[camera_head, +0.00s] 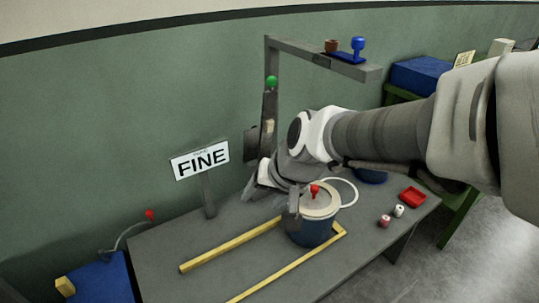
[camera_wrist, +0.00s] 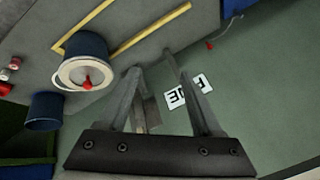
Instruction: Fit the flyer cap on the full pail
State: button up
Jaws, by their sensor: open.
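A dark blue pail (camera_head: 310,234) stands on the grey table inside a yellow corner frame. A cream cap (camera_head: 322,204) with a red knob (camera_head: 315,189) lies over its mouth; whether it is fully seated I cannot tell. A thin white loop (camera_head: 356,194) sticks out beside the cap. The wrist view also shows the pail (camera_wrist: 86,44), the cap (camera_wrist: 72,75) and its red knob (camera_wrist: 87,85). My gripper (camera_wrist: 150,63) is open and empty, beside the pail and apart from the knob in the wrist view. A second blue pail (camera_wrist: 44,112) stands nearby, mostly behind my arm in the head view.
Yellow strips (camera_head: 232,244) lie on the table (camera_head: 160,246). A "FINE" sign (camera_head: 200,160) stands at the back. A grey post with an overhead arm (camera_head: 320,57) rises behind. A red tray (camera_head: 412,197) and small red and white pieces (camera_head: 384,221) lie at right.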

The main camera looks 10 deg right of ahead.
jog(key=s+d+r+n+h, duration=0.1)
jog(key=s+d+r, duration=0.1)
jog(key=s, duration=0.3)
jog(key=s+d+r+n+h, duration=0.1)
jog(key=s+d+r+n, duration=0.1)
jog(key=s, duration=0.4)
jog(key=shift+s+d+r+h, duration=0.3)
jog(key=shift+d+r, duration=0.1)
jog(key=shift+r, duration=0.5)
jog(key=shift+r, duration=0.1)
notch_tip(320, 180, up, 12)
jog(key=p, duration=1.2)
jog(key=shift+r, duration=0.15)
